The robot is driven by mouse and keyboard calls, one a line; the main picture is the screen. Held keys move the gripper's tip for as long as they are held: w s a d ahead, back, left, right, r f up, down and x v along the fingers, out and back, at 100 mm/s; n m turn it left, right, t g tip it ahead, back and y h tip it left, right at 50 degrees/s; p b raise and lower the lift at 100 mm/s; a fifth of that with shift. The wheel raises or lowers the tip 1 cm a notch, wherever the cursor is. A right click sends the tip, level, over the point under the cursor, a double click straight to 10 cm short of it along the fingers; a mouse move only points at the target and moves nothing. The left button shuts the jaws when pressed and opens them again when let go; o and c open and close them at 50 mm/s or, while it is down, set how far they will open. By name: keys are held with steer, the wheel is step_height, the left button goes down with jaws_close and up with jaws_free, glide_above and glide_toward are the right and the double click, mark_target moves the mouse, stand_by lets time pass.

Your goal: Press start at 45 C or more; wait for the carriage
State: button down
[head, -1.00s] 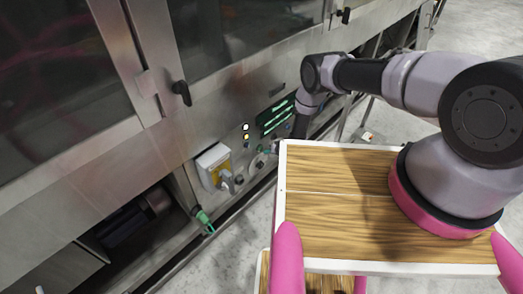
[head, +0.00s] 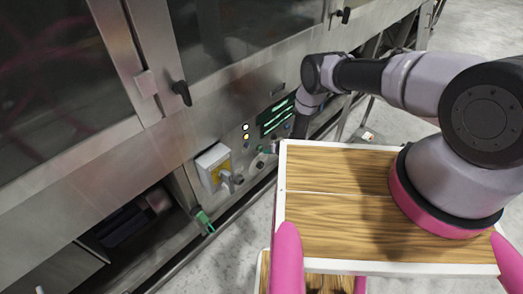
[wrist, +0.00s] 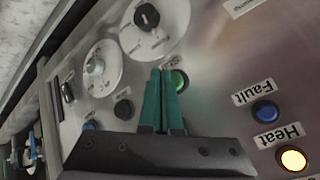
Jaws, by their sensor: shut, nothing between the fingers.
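My gripper (wrist: 167,72) is shut and empty, its two green fingers together at the control panel. The fingertips lie right beside a round green button (wrist: 180,81) and partly cover it in the wrist view; I cannot tell whether they touch it. The Heat lamp (wrist: 293,160) glows warm yellow. The Fault lamp (wrist: 265,112) is blue and looks unlit. In the head view the dark display (head: 277,117) shows green lines too small to read, so I cannot read a temperature. The carriage cannot be made out.
Two round dials, one with a black knob (wrist: 147,17) and one pale (wrist: 103,66), sit beside my fingers, with a black button (wrist: 124,109) close by. A green-handled valve (head: 203,219) sits lower down.

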steer(key=shift+w+a, duration=0.1)
steer(key=shift+w+a, duration=0.15)
steer(key=shift+a, duration=0.1)
steer(key=shift+w+a, duration=0.35)
steer(key=shift+a, duration=0.05)
stand_by(1.0)
steer(key=shift+s+d, duration=0.6)
steer(key=shift+d, duration=0.1)
steer(key=shift+d, duration=0.1)
steer(key=s+d, duration=0.1)
steer(key=d, duration=0.1)
steer(key=s+d, duration=0.1)
steer(key=s, duration=0.1)
steer(key=shift+d, duration=0.4)
